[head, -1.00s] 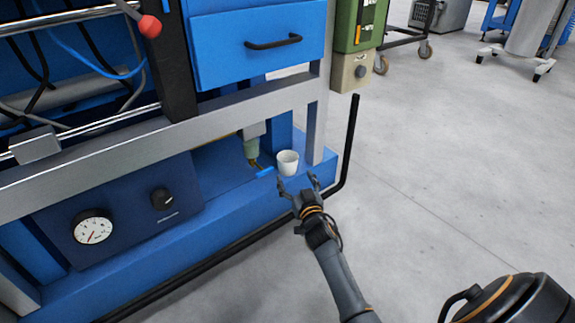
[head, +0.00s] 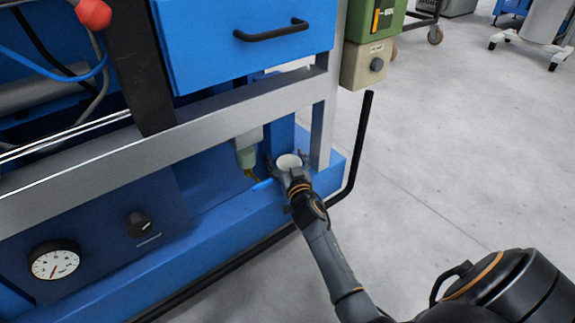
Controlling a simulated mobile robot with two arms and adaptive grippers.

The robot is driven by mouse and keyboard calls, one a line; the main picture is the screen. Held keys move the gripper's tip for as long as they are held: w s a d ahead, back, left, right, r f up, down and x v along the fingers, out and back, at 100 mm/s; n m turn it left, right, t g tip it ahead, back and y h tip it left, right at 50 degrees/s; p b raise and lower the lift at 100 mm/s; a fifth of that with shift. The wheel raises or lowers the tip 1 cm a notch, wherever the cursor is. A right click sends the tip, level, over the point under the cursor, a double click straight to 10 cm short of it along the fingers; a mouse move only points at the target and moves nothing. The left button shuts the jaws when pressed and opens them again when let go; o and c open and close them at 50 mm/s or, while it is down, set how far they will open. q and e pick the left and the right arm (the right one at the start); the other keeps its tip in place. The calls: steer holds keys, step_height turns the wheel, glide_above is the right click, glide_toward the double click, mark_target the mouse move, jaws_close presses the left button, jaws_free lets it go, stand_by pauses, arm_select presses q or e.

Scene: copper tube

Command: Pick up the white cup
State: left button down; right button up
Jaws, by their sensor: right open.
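The white cup (head: 289,161) stands upright on the blue lower ledge of the machine, close to the grey upright post. My right gripper (head: 289,170) is open at the cup, with its fingers at the near side and to the sides of it. The gripper hides the lower part of the cup. I cannot tell whether the fingers touch it. My left gripper is not in view.
The grey post (head: 323,133) stands just right of the cup, and a grey crossbar (head: 200,135) runs above. A greenish fitting (head: 247,152) hangs left of the cup. A black bent rail (head: 360,150) runs to the right. Open floor (head: 460,170) lies right.

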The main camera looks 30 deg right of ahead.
steer(key=shift+w, duration=0.15)
steer(key=shift+r, duration=0.1)
steer(key=shift+a, duration=0.1)
steer(key=shift+c, duration=1.1)
steer(key=c, duration=0.9)
steer(key=shift+c, duration=0.6)
